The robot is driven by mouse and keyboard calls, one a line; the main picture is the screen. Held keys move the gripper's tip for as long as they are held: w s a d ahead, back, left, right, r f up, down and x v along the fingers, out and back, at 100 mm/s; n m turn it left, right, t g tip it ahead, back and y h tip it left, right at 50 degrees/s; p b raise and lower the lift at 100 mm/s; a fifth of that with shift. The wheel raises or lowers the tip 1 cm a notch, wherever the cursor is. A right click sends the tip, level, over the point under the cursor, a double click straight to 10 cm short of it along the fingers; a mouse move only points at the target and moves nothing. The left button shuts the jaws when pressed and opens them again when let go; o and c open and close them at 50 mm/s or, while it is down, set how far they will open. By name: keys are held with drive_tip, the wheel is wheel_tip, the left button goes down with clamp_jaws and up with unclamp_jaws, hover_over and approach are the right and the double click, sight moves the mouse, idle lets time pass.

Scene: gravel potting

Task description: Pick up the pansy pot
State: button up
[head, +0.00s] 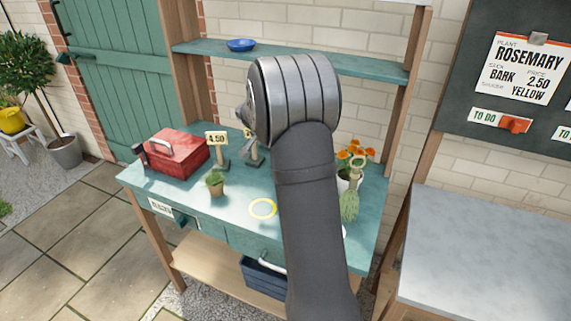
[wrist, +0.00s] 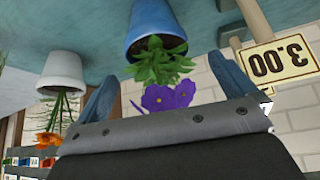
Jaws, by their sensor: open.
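In the wrist view, which is upside down, a blue pot (wrist: 156,28) holds dark soil, green leaves and purple flowers (wrist: 168,97), which look like the pansy. The pot stands on the teal bench top. My gripper (wrist: 168,74) is open, one finger at each side of the plant, with leaves and flowers between them in the picture. The fingers do not appear to touch the pot.
A white pot (wrist: 62,70) with orange flowers stands to one side, and a 3.00 price sign (wrist: 280,60) to the other. The bench (head: 235,225) also bears a red toolbox (head: 178,154), a small plant pot (head: 215,188) and a yellow ring (head: 263,209). A shelf (head: 300,60) runs behind.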

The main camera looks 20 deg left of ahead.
drive_tip(key=shift+x, duration=3.4)
drive_tip(key=shift+s+d, duration=0.1)
drive_tip(key=shift+s, duration=0.05)
drive_tip(key=c, duration=1.2)
